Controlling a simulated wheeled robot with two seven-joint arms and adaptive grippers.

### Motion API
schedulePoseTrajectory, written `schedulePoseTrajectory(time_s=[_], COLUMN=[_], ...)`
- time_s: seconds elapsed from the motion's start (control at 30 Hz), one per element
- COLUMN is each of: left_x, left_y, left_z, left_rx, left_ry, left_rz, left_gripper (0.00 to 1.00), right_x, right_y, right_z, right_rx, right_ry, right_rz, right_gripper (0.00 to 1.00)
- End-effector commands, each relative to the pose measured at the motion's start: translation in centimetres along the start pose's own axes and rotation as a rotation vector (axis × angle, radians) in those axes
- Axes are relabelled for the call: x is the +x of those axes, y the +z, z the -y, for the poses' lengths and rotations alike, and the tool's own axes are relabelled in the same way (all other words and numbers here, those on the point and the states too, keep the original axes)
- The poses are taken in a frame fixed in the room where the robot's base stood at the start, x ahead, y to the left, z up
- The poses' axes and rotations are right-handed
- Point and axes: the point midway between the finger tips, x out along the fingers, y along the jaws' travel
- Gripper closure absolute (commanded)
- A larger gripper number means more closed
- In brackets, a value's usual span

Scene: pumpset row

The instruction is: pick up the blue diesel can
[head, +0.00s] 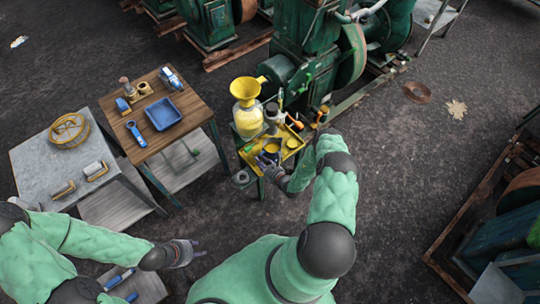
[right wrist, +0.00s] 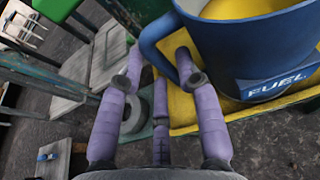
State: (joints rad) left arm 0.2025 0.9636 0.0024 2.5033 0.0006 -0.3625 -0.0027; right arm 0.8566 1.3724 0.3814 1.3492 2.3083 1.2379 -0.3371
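The blue can (right wrist: 262,55), marked FUEL and yellow inside, stands upright on the yellow-topped stand (right wrist: 185,112) in the right wrist view. Its handle faces my right gripper (right wrist: 154,62), whose purple fingers are spread on either side of the handle without visibly closing on it. In the head view the can (head: 271,148) is small and partly hidden by my right gripper (head: 268,163). My left gripper (head: 194,250) looks open and empty, low over the floor, far from the can.
A yellow jug with a funnel (head: 247,119) and several small items crowd the stand behind the can. A wooden table (head: 180,138) with a blue tray (head: 163,114) and a grey table (head: 35,165) stand left. Green machines (head: 310,50) stand behind. Floor right is mostly clear.

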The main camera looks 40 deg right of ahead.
Motion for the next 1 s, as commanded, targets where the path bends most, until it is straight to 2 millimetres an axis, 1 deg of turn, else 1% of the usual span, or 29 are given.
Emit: schedulePoseTrajectory(time_s=[0.03, 0.13, 0.23, 0.43, 0.47, 0.5, 0.57, 1.0], left_x=[0.6, 0.9, 0.9, 0.9, 0.9, 0.9, 0.9, 0.8], left_y=[0.0, 0.0, 0.0, 0.0, 0.0, 0.0, 0.0, 0.0], left_z=[0.2, 0.3, 0.3, 0.3, 0.3, 0.3, 0.3, 0.3], left_rx=[0.0, 0.0, 0.0, 0.0, 0.0, 0.0, 0.0, 0.0], left_ry=[0.0, 0.0, 0.0, 0.0, 0.0, 0.0, 0.0, 0.0], left_rz=[0.0, 0.0, 0.0, 0.0, 0.0, 0.0, 0.0, 0.0], left_gripper=[0.6, 0.6, 0.6, 0.6, 0.6, 0.6, 0.6, 0.6], right_x=[0.8, 1.7, 2.1, 2.1, 2.1, 2.1, 2.1, 2.1], right_y=[-0.3, -0.2, -0.1, -0.1, -0.1, -0.1, -0.1, 0.1], right_z=[-0.1, -0.1, 0.0, 0.0, 0.0, 0.0, 0.0, 0.1], right_rx=[-0.001, -0.001, 0.0, 0.001, 0.0, 0.0, 0.0, -0.002], right_ry=[0.002, 0.002, 0.0, 0.0, 0.0, 0.0, 0.0, 0.0], right_rz=[0.0, -0.001, -0.002, -0.002, -0.001, -0.001, -0.001, 0.001], right_gripper=[0.66, 0.66, 0.66, 0.66, 0.71, 0.83, 0.99, 1.0])
